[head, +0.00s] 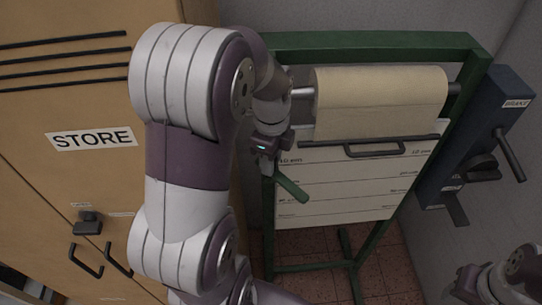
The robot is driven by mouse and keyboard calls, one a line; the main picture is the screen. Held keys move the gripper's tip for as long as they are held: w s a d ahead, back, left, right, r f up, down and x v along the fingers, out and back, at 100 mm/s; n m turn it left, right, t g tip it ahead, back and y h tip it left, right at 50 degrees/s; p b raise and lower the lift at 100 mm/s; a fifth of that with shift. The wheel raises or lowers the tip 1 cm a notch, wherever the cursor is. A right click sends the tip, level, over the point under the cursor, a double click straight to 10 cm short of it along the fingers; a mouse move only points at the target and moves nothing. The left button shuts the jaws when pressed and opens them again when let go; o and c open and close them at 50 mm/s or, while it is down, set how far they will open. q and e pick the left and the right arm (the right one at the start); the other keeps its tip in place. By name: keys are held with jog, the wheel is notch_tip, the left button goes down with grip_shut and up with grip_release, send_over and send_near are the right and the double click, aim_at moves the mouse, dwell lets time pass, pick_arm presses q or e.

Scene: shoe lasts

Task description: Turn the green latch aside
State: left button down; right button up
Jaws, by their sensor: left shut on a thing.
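The green latch (291,187) is a short bar at the left side of the green frame, in front of the white panel. It slants down to the right. My left gripper (267,164) is at the latch's upper left end and is shut on it. The gripper's body and my left arm hide part of the frame's left post and the exact grip.
A roll of tan paper (380,95) hangs in the green frame (375,40). Below it is a white panel (345,185) with a dark handle (375,149). A blue brake unit (475,130) with levers stands right. A STORE cabinet (75,185) stands left.

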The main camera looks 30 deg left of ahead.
pick_arm(q)
jog(key=shift+w+r+m, duration=0.15)
jog(key=shift+r+m, duration=0.05)
jog(key=shift+m, duration=0.5)
jog(key=c, duration=0.8)
grip_release()
jog(key=shift+f, duration=0.1)
jog(key=shift+r, duration=0.2)
notch_tip(320, 180, up, 5)
jog(key=shift+f+p, duration=0.15)
jog(key=shift+p, duration=0.45)
notch_tip(320, 180, up, 8)
jog(key=p, duration=0.6)
jog(key=shift+f+p, duration=0.2)
jog(key=shift+p, duration=0.2)
